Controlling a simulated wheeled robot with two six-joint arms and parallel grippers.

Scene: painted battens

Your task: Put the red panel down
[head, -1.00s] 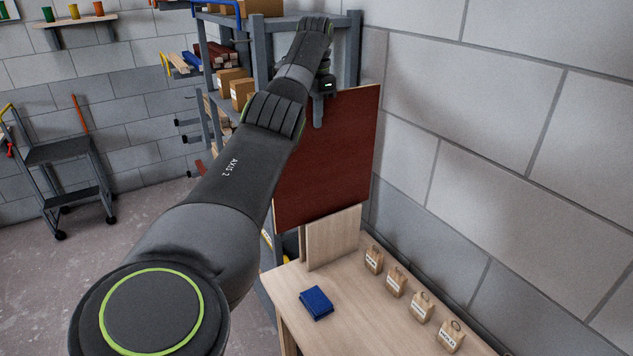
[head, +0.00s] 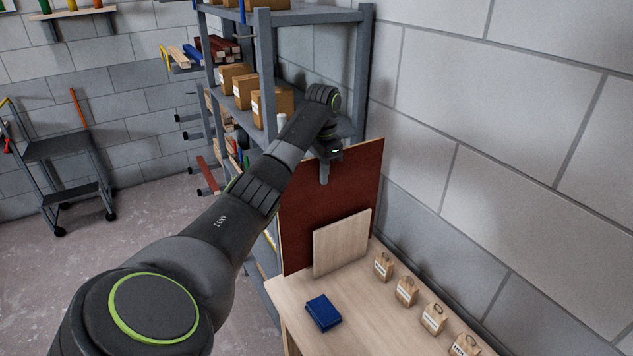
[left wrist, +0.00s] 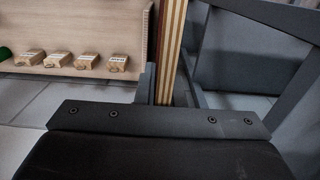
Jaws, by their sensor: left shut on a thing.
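The red panel (head: 300,225) is a large flat board, dark red with a pale edge, standing upright at the far end of the wooden workbench (head: 375,313). My left gripper (head: 325,172) is shut on its top edge. In the left wrist view the panel shows edge-on as layered pale and red stripes (left wrist: 172,45) between the fingers. A smaller pale wood board (head: 341,246) stands in front of the panel and hides part of its lower half. I cannot tell whether the panel's bottom edge touches the bench. My right gripper is not in view.
A blue block (head: 323,313) lies on the bench. Several small labelled wooden blocks (head: 406,291) line its wall side. A grey shelf rack (head: 268,60) with cardboard boxes stands behind the panel. A block wall (head: 500,150) is close on the right. The bench's near middle is clear.

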